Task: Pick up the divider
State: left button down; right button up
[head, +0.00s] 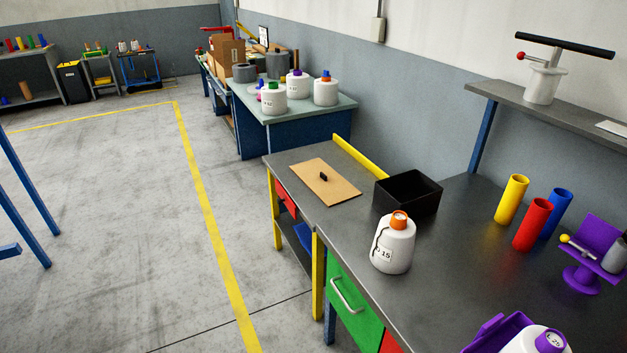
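A flat tan board with a small black handle in its middle, which looks like the divider (309,186), lies on the far left part of the grey workbench (290,154). It lies flat, just left of an open black box (407,195). Nothing covers it. Neither of my grippers shows in the head view.
A white bobbin (393,246) with an orange top stands in front of the black box. Yellow (511,200), red (533,225) and blue (556,214) tubes and a purple stand (590,262) are at right. A yellow strip (360,156) edges the bench's back.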

aim_at(332, 188)
jog(key=i+j+z, duration=0.1)
jog(key=z, duration=0.45)
jog(key=i+j+z, duration=0.35)
jog(key=j, duration=0.25)
jog(key=i+j+z, duration=0.2)
jog(key=j, duration=0.15)
jog(key=j+z, duration=0.2)
jog(key=j, duration=0.15)
jog(key=i, duration=0.05)
